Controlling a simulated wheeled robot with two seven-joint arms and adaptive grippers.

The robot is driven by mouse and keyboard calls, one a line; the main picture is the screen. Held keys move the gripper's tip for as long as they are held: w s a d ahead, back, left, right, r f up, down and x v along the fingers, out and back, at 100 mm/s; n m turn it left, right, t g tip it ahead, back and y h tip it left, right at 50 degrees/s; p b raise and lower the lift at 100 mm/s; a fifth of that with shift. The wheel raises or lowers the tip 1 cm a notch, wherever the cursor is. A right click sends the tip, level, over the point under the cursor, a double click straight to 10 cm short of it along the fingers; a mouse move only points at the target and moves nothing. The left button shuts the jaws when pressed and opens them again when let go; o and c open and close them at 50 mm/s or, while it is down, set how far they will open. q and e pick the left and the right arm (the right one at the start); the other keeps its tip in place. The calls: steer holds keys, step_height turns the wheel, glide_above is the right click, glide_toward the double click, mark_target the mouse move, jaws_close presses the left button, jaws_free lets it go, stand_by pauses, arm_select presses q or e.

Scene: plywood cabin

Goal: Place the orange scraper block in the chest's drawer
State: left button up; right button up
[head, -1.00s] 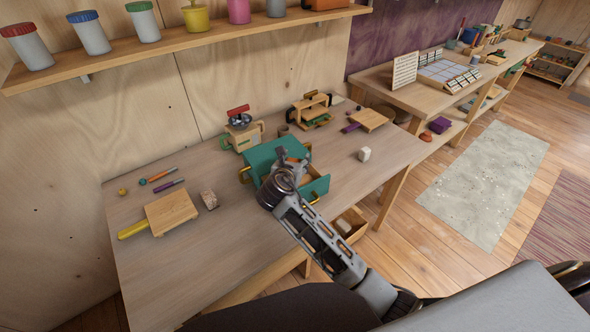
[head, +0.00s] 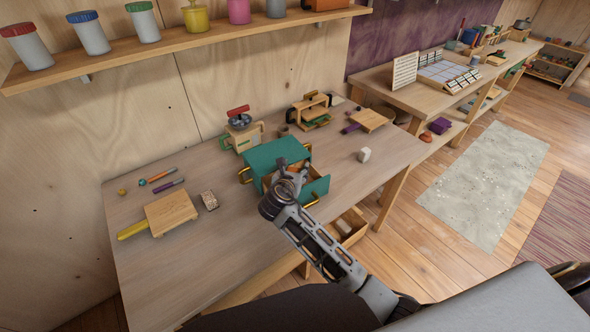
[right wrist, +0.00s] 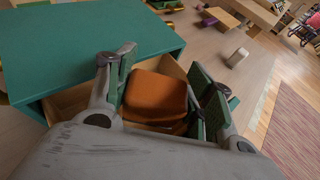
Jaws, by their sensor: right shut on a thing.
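The teal chest (head: 268,154) stands on the near table with its drawer (head: 317,193) pulled open toward the lower right. My right gripper (head: 292,176) is over the open drawer in the head view and hides part of it. In the right wrist view, the gripper (right wrist: 163,92) is shut on the orange scraper block (right wrist: 155,96), which sits between its green finger pads. The block is at the drawer opening, with the wooden drawer wall (right wrist: 68,102) beside it. I cannot tell whether it touches the drawer floor. My left gripper is not in view.
A board with a yellow handle (head: 170,213) and a speckled block (head: 209,200) lie left of the chest. A white block (head: 364,155) is to its right. A small press with a red handle (head: 240,130) stands behind it. A shelf of jars (head: 180,40) hangs above.

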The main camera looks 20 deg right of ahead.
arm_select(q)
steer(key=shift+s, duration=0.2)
arm_select(e)
steer(key=shift+f, duration=0.25)
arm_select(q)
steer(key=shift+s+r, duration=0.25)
arm_select(e)
steer(key=shift+f, duration=0.15)
steer(key=o, duration=1)
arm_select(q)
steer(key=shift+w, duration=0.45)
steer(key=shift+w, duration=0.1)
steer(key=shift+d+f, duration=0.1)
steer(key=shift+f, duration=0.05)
